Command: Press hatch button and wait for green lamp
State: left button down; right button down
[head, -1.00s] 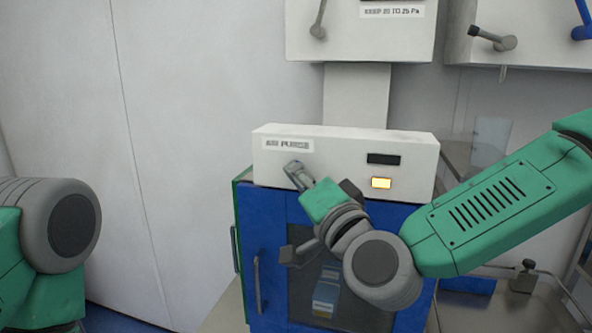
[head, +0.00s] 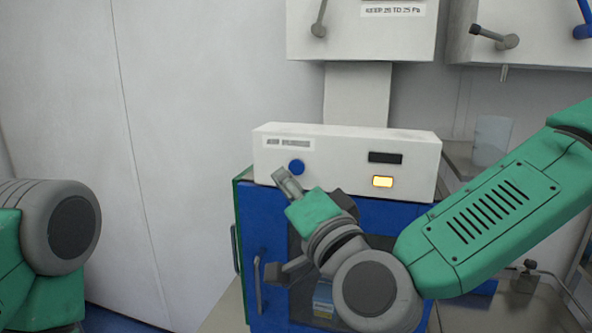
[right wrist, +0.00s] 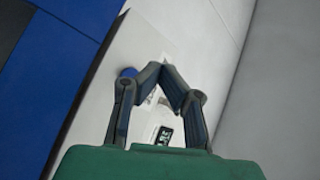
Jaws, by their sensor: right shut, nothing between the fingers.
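A white control box labelled "AIR PURGE" (head: 340,150) sits on top of the blue hatch cabinet (head: 262,225). A round blue button (head: 296,167) is on the left of its front face. A lamp (head: 382,182) to the right glows yellow-orange, below a dark display slot (head: 385,158). My right gripper (head: 282,176) is shut and empty, its tip just below and left of the button, and it cannot be told whether they touch. In the right wrist view the button (right wrist: 128,72) shows beside the shut fingers (right wrist: 160,72). The left gripper is out of view.
The cabinet's door handle (head: 258,285) is at the lower left. White wall units with levers hang above (head: 360,30). A translucent container (head: 492,140) stands at the right. The wall left of the cabinet is bare.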

jog(key=shift+s+a, duration=0.25)
jog(key=shift+s, duration=0.4)
jog(key=shift+s+a, duration=0.25)
jog(key=shift+s, duration=0.35)
jog(key=s+d+f+n+g+h+b, duration=0.1)
jog(key=s+d+f+n+g+b, duration=0.15)
jog(key=f, duration=1.05)
jog(key=s+d+f+n+g+h+b, duration=0.1)
jog(key=s+d+f+g+b, duration=0.2)
jog(key=f, duration=1)
jog(key=s+d+f+n+g+h+b, duration=0.1)
jog(key=s+d+f+n+g, duration=0.2)
jog(key=f, duration=1.1)
jog(key=s+d+f+g+h+b, duration=0.5)
jog(key=s+d+f+g, duration=0.4)
jog(key=s+d+f, duration=1)
notch_tip(320, 180, down, 2)
jog(key=shift+s+d+h+b, duration=0.3)
jog(key=shift+d+h+b, duration=0.15)
jog(key=shift+d, duration=0.35)
jog(key=shift+w+n+g, duration=0.15)
jog(key=shift+n+g, duration=0.1)
jog(key=shift+f, duration=0.1)
